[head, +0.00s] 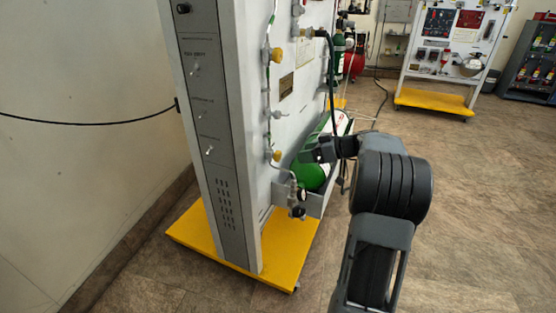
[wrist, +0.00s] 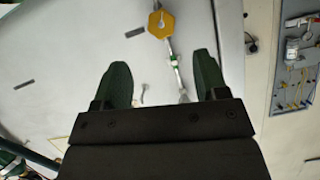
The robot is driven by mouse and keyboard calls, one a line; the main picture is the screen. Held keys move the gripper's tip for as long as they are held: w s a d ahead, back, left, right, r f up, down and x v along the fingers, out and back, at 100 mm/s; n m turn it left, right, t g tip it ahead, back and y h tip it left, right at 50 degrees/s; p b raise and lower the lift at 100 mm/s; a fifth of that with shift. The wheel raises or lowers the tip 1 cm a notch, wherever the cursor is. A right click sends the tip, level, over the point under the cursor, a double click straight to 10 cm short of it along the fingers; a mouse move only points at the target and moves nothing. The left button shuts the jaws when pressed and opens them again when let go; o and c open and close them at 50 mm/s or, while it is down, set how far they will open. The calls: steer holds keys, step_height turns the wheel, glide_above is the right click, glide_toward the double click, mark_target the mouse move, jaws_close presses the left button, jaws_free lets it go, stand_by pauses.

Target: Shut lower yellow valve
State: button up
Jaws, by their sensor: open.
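The lower yellow valve (head: 277,155) sits on a thin pipe run on the face of the white panel. An upper yellow valve (head: 277,55) is on the same run. My gripper (head: 308,152) is just right of the lower valve in the head view, apart from it. In the wrist view, my gripper (wrist: 161,60) has its two dark fingers spread with nothing between them. A yellow six-sided knob (wrist: 161,24) shows beyond the fingertips, near the top edge; which valve it is cannot be told for sure from that view alone.
A green cylinder (head: 312,174) lies behind my gripper at the panel's foot. A gauge (head: 301,194) hangs below the lower valve. A black hose (head: 331,80) runs down beside the panel. The yellow base (head: 285,250) juts out at the floor. Floor to the right is clear.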

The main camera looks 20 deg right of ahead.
mark_target(280, 157)
steer(key=b+x, duration=0.2)
steer(key=x, duration=0.7)
steer(key=shift+w+a, duration=0.15)
steer(key=shift+a, duration=0.1)
steer(key=c, duration=0.9)
steer(key=shift+c, duration=0.2)
steer(key=m+y+p, duration=0.1)
steer(key=m, duration=0.1)
steer(key=m+g+y+p, duration=0.1)
steer(key=m+p, duration=0.1)
steer(key=shift+d+g+y, duration=0.1)
steer(key=shift+g+y, duration=0.2)
steer(key=shift+w+f+m+g+y+p, duration=0.1)
steer(key=shift+m+g+y+p, duration=0.2)
steer(key=shift+m+y+p, duration=1)
steer(key=shift+m+h+p, duration=0.3)
steer(key=shift+m+h, duration=0.1)
steer(key=shift+m, duration=0.3)
